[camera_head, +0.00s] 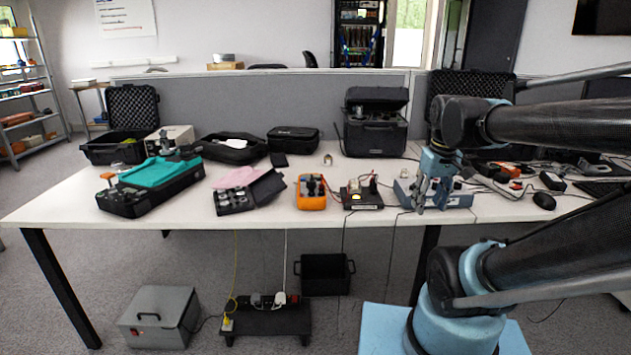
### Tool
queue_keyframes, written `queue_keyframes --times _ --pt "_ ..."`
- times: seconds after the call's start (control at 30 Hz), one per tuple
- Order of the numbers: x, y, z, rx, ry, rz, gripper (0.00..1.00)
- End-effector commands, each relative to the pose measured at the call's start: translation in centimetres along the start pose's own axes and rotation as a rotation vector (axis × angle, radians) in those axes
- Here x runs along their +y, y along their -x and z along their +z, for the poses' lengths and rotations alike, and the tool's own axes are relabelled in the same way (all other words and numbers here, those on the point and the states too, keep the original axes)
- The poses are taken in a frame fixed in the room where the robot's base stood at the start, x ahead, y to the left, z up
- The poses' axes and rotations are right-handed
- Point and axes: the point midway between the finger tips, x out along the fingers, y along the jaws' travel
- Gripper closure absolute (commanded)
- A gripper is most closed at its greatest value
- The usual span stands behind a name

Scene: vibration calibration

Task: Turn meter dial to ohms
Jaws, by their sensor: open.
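An orange-cased device (311,202), which looks like the meter, sits near the front edge of the table, just left of its middle. Its top carries dark parts; the dial and its setting are too small to make out. My gripper (430,205) hangs pointing down at the right, apart from the meter. It is open and appears in front of a blue-grey box (462,200), partly covering it. I cannot tell whether it touches that box.
A small black unit (362,198) with an amber light stands between meter and gripper. An open black case (236,198) with round pieces lies left of the meter. Cables hang over the table's front edge. A black mouse (544,201) lies at right.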

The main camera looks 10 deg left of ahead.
Motion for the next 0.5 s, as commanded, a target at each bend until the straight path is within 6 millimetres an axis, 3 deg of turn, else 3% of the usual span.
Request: queue_keyframes --times 0.03,0.27,0.5 --pt "-0.5 1.1 -1.8 -0.005 0.058 -0.006 0.55" --pt "-3.3 4.8 -9.3 -0.031 0.325 -0.032 0.55" --pt "-8.1 7.5 -16.9 -0.056 0.603 -0.059 0.55"
